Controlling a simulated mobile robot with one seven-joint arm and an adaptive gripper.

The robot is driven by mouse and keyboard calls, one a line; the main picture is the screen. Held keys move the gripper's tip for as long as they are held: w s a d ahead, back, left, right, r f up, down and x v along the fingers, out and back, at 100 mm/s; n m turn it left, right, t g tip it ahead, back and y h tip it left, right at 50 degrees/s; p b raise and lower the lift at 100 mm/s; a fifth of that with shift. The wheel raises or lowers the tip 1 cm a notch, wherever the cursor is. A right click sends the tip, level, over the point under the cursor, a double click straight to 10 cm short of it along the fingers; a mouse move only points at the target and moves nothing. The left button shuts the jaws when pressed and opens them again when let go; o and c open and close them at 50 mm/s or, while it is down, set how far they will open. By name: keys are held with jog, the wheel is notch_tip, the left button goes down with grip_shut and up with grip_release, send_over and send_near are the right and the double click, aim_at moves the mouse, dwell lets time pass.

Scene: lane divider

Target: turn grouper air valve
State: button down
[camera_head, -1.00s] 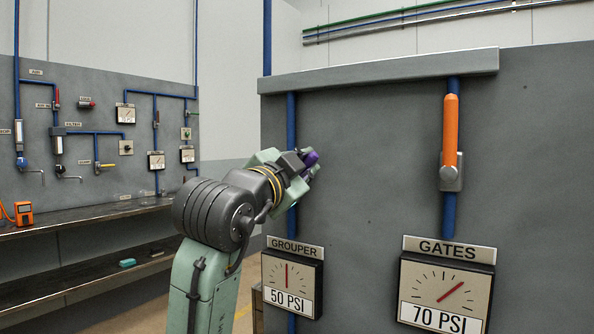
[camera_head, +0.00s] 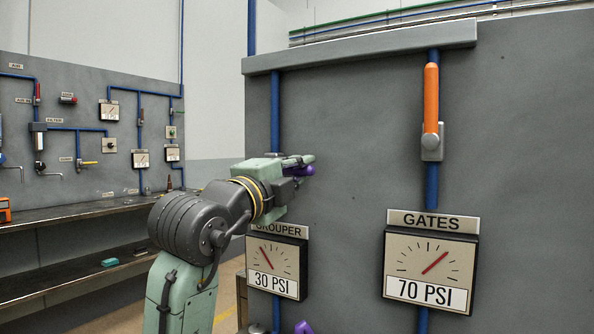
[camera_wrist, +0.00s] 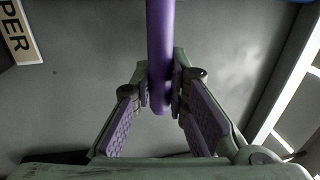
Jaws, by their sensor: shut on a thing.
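The purple valve handle (camera_wrist: 160,45) runs down from the top of the wrist view, its free end between my fingers. My gripper (camera_wrist: 162,95) is shut on it, with a finger on each side. In the head view my gripper (camera_head: 302,165) is beside the blue pipe above the GROUPER gauge (camera_head: 274,265). Purple shows at its fingertips there, but I cannot tell handle from finger pads; the valve body is hidden behind my gripper. The gauge reads 30 PSI, its needle pointing up and left. The GROUPER sign is partly covered by my arm.
The GATES gauge (camera_head: 430,268) reads 70 PSI. An orange valve handle (camera_head: 431,98) stands upright above it. Another purple piece (camera_head: 303,327) shows at the bottom edge. A workbench (camera_head: 90,212) and a panel of pipes are at the left.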

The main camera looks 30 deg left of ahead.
jog(key=shift+f, duration=0.15)
dwell(0.3)
jog(key=c, duration=1.5)
grip_release()
jog(key=shift+c, duration=0.2)
jog(key=v, duration=1.2)
